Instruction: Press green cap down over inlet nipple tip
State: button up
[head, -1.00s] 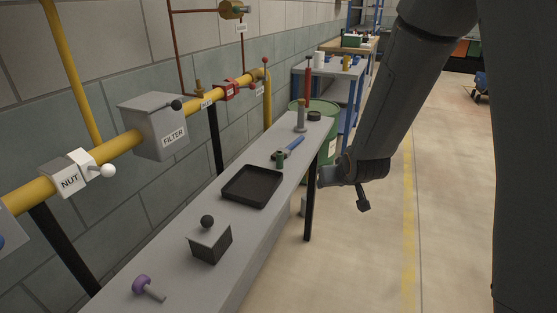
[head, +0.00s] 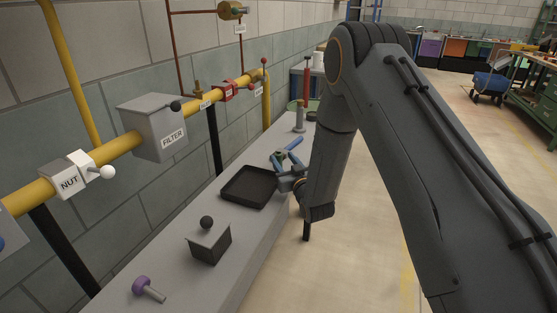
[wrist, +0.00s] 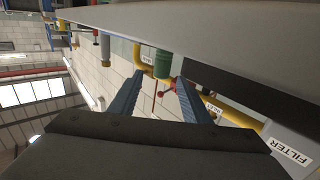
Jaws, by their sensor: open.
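The green cap (wrist: 163,62) is a small green cylinder on the grey bench. In the wrist view it is just beyond and between the fingertips of my gripper (wrist: 159,77). My gripper is open, with nothing between its blue fingers. In the head view my gripper (head: 277,163) is low over the bench behind the black tray, and the cap (head: 279,153) is partly hidden by it. Contact cannot be told. A brass upright fitting (head: 198,87) on the yellow pipe, by a small label, looks like the inlet nipple; its top is bare.
The black tray (head: 231,195) lies near my gripper. A blue-handled tool (head: 294,144) and a grey cylinder (head: 300,119) are farther back. A dark box with a knob (head: 210,249) and a purple-headed piece (head: 142,285) are nearer. The filter box (head: 154,128) juts from the pipe.

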aim_at(280, 155)
jog(key=shift+p+x, duration=0.5)
jog(key=shift+x, duration=1.8)
grip_shut()
jog(key=shift+r, duration=0.1)
